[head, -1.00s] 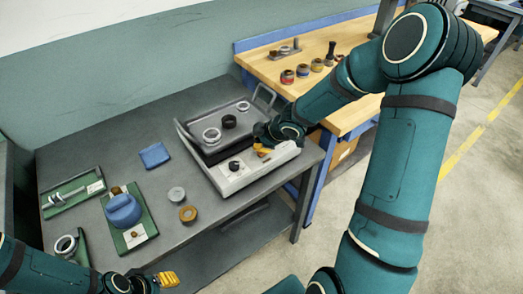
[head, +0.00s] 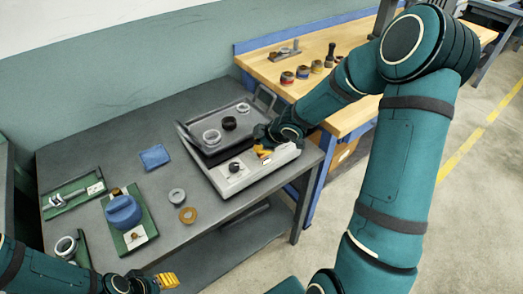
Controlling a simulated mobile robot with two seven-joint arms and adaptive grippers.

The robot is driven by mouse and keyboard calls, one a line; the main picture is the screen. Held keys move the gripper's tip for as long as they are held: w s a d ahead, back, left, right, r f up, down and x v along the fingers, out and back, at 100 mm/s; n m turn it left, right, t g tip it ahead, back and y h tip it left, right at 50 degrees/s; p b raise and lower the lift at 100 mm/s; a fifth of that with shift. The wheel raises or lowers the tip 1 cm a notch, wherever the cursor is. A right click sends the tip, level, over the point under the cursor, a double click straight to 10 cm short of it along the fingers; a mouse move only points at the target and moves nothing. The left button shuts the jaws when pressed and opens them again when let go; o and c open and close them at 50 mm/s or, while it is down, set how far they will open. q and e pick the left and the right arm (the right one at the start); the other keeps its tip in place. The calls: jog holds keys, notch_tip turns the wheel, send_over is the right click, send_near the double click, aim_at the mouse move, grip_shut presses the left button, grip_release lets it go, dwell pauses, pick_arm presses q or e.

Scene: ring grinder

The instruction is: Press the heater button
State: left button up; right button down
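The heater (head: 226,187) is a light grey box with a dark tray top, standing at the right end of the dark grey table. A black knob (head: 234,168) sits on its front panel. My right gripper (head: 263,152) is at the right part of that front panel, with its yellow fingertips down at or just above the surface. The button itself is not visible; the gripper may hide it. Whether the fingers are shut cannot be told. My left gripper (head: 168,280) is low at the bottom left, in front of the table, with its yellow fingers close together and apart from everything.
On the heater tray lie a metal ring (head: 212,137) and a black ring (head: 229,123). A blue cloth (head: 154,157), a grey ring (head: 177,196), a brass ring (head: 188,215) and a blue device (head: 123,211) are on the table. A wooden bench (head: 308,50) stands behind.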

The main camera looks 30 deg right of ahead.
notch_tip(320, 180, up, 3)
jog(key=p, duration=0.2)
jog(key=shift+f+p, duration=0.1)
jog(key=shift+p, duration=0.3)
notch_tip(320, 180, up, 3)
jog(key=p, duration=0.3)
jog(key=shift+s, duration=0.1)
dwell(0.3)
